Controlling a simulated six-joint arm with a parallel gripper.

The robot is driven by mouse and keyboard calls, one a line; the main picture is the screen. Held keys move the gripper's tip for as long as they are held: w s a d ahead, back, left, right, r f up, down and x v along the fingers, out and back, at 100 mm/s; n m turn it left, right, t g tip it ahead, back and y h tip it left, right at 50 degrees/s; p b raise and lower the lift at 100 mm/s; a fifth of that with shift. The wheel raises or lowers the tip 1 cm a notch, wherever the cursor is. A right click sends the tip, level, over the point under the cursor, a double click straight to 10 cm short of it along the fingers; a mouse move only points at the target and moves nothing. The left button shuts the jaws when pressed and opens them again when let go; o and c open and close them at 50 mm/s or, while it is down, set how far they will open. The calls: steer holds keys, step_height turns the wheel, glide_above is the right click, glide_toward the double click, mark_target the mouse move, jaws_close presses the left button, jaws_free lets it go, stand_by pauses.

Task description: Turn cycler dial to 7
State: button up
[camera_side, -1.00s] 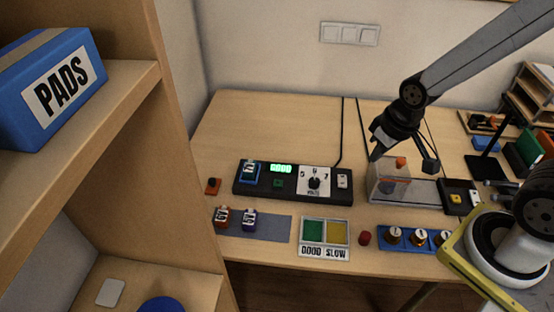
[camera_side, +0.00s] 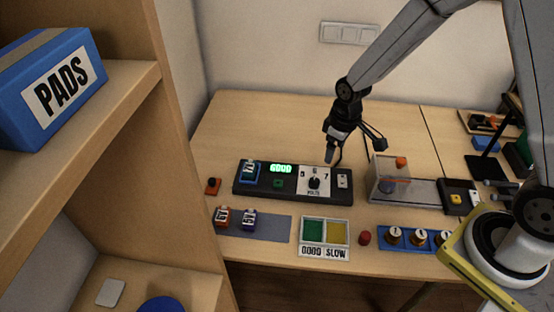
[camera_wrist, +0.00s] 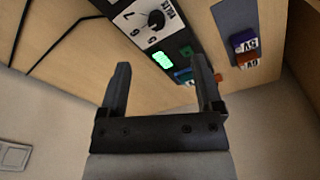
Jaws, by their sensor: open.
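The cycler (camera_side: 290,193) is a black box on the table with a lit green display (camera_side: 281,168). Its dial (camera_side: 314,182) is a black knob on a white plate marked 5, 6 and 7. In the wrist view the dial (camera_wrist: 156,18) shows near the top, with the green display (camera_wrist: 163,60) below it. Which number the dial points to is hard to tell. My gripper (camera_side: 357,158) is open and empty, above and behind the cycler's right end. In the wrist view its fingers (camera_wrist: 160,80) are apart, and the dial is beyond them, untouched.
A clear box (camera_side: 388,187) stands right of the cycler. In front are a grey mat (camera_side: 268,227) with two small servos, a green and yellow tray (camera_side: 325,253) and a blue rack (camera_side: 410,247). The table behind the cycler is mostly clear.

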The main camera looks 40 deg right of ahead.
mark_target(315, 180)
steer(key=w+f, duration=0.1)
steer(key=f, duration=0.2)
steer(key=w+f+n, duration=0.1)
steer(key=w+f, duration=0.1)
steer(key=f, duration=0.1)
steer(key=w+f+n+g, duration=0.1)
steer(key=w+f, duration=0.1)
steer(key=shift+w+f, duration=0.15)
steer(key=shift+f, duration=0.25)
steer(key=shift+f, duration=3.85)
jaws_close()
